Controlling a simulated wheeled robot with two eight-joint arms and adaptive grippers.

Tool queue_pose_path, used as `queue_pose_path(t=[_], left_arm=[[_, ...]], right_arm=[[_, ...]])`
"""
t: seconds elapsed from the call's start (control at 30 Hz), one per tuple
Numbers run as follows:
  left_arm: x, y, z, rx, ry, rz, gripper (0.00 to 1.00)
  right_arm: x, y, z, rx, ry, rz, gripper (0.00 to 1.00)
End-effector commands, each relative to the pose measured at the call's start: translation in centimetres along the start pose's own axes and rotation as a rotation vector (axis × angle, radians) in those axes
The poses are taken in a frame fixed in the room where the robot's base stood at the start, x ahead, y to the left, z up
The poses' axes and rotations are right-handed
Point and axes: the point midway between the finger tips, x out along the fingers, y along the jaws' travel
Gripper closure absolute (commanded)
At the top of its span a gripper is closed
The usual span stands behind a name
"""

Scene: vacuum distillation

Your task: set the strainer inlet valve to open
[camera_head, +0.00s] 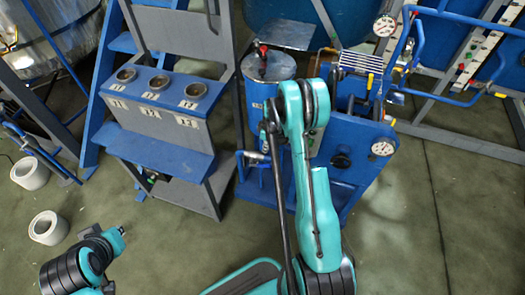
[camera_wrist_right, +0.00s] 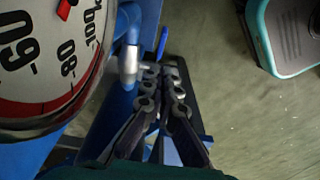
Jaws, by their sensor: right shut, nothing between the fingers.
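My right gripper (camera_wrist_right: 163,72) is shut and empty in the right wrist view, its dark fingers close together. A blue valve lever (camera_wrist_right: 162,42) shows just beyond the fingertips; I cannot tell if they touch it. A silver fitting (camera_wrist_right: 131,62) stands left of the fingertips, on the blue pipework. I cannot tell whether this valve is open or closed. In the head view, my teal right arm covers part of the blue strainer unit (camera_head: 345,165), and the fingers are hard to make out.
A large pressure gauge (camera_wrist_right: 45,60) fills the left of the wrist view, close to the fingers. A grey stand with several round holders (camera_head: 159,82) is left of the unit. White rings (camera_head: 48,228) lie on the floor at left. The floor at right is clear.

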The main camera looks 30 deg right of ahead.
Motion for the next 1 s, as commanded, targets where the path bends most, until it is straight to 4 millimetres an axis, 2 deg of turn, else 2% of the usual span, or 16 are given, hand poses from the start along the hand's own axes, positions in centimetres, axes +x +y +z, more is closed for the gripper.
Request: queue_pose_path(t=[0.03,0.2,0.33,0.47,0.57,1.0], left_arm=[[-0.5,0.0,-0.3,0.0,0.0,0.0,1.0],[-0.9,0.0,-0.7,0.0,0.0,0.0,1.0],[-1.6,0.0,-1.1,0.0,0.0,0.0,1.0],[-1.2,0.0,-0.8,0.0,0.0,0.0,1.0],[-0.7,0.0,-0.5,0.0,0.0,0.0,1.0],[2.3,0.0,1.6,0.0,0.0,0.0,1.0]], right_arm=[[-1.1,0.0,0.3,0.001,0.0,0.0,1.0],[-2.7,0.0,0.9,-0.001,0.0,0.0,1.0],[-3.1,-0.2,-1.9,-0.006,0.01,0.0,1.0],[-2.3,-0.2,-2.0,-0.001,0.011,0.0,1.0],[-1.1,-0.2,-2.0,-0.001,0.012,0.0,1.0],[8.1,-0.1,-1.9,0.0,0.012,0.001,1.0]])
